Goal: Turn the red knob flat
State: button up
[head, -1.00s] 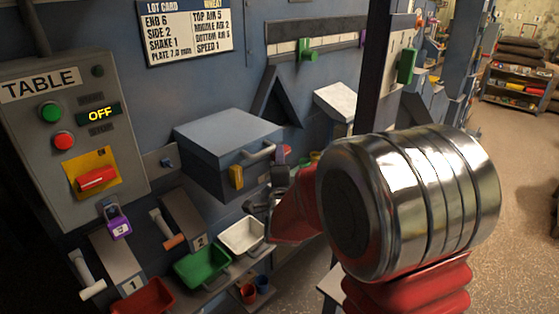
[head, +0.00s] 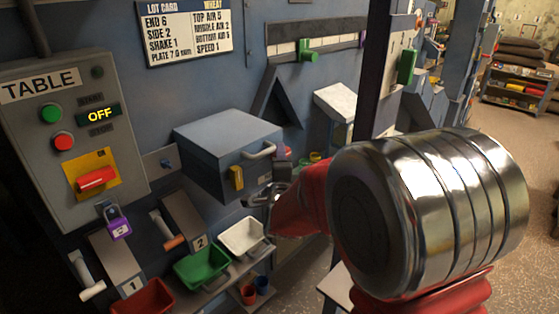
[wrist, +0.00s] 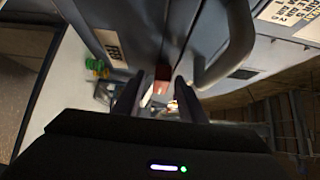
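The red knob (head: 96,179) is a bar-shaped handle on a yellow plate (head: 78,160) on the grey TABLE panel (head: 35,130) at the left of the head view. It lies close to level in the picture, its right end slightly higher. My gripper (head: 262,198) is well right of the knob, in front of the blue-grey box, with a clear gap from the panel. In the wrist view my gripper's (wrist: 156,88) two dark fingers stand apart with nothing held between them. The knob does not show in the wrist view.
A purple padlock (head: 117,222) hangs just below the knob. The box (head: 228,150) with its bar handle sticks out between panel and gripper. Numbered levers (head: 183,225) and green (head: 203,266), white (head: 243,236) and red (head: 145,297) bins lie below.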

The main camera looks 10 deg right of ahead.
jog(key=s+a, duration=0.2)
jog(key=s, duration=1.1)
jog(key=shift+s+a, duration=0.2)
jog(key=shift+a, duration=0.05)
jog(key=s+a+f+n+g+y, duration=0.3)
jog(key=s+a+f+n+g, duration=0.15)
jog(key=f+n, duration=0.2)
jog(key=s+a+f+n+g+y, duration=0.2)
jog(key=s+a+f+n+g, duration=0.15)
jog(key=f+n+g, duration=0.35)
jog(key=s+d+r+n+h, duration=0.1)
jog(key=s+d+r+n, duration=0.2)
jog(key=s+d+r, duration=0.2)
jog(key=s+d+r+n+h, duration=0.1)
jog(key=s+d+r+n, duration=0.2)
jog(key=s, duration=0.9)
jog(key=shift+d+r+n, duration=0.35)
jog(key=shift+d+r, duration=1.1)
jog(key=shift+d, duration=0.15)
